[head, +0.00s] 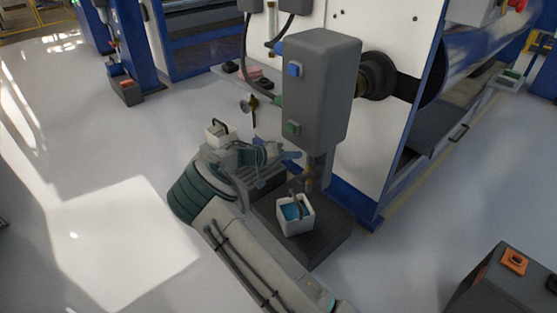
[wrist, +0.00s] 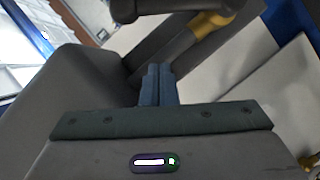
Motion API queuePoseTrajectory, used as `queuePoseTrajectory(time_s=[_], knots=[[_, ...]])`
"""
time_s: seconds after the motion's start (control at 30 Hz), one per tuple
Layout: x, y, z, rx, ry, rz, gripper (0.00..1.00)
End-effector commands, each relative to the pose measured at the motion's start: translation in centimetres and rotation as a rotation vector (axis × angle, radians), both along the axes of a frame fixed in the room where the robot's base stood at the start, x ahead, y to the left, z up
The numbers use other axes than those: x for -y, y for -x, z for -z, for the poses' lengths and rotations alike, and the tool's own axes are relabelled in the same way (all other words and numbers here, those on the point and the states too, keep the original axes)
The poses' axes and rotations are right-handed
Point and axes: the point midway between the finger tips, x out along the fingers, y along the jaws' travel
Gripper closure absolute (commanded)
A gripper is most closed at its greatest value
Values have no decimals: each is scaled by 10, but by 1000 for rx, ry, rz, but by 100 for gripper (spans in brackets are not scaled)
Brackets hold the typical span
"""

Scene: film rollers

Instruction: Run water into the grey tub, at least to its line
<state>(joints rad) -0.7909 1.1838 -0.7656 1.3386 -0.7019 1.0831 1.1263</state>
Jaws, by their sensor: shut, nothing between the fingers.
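A pale grey-white tub (head: 296,228) with a dark handle stands on a dark plinth under a brass tap (head: 308,180). Blue water shows inside it; I cannot make out a line or judge the level against one. My gripper (head: 294,155) is shut and empty, just below the box's lower edge, left of the tap. In the wrist view, the fingers (wrist: 158,85) are together, with a brass-coloured fitting (wrist: 208,24) beyond them.
A small valve (head: 249,105) hangs on a hose left of the grey box. A dark box with an orange button (head: 515,261) stands at lower right.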

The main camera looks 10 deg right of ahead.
Motion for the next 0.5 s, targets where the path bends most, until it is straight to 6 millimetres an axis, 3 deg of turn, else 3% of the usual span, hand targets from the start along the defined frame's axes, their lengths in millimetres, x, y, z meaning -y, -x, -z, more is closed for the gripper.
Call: queuePoseTrajectory(time_s=[0.07, 0.5], knots=[[17, -4, 7, 0, 0, 2, 100], [27, 25, 27, 0, 0, -3, 100]])
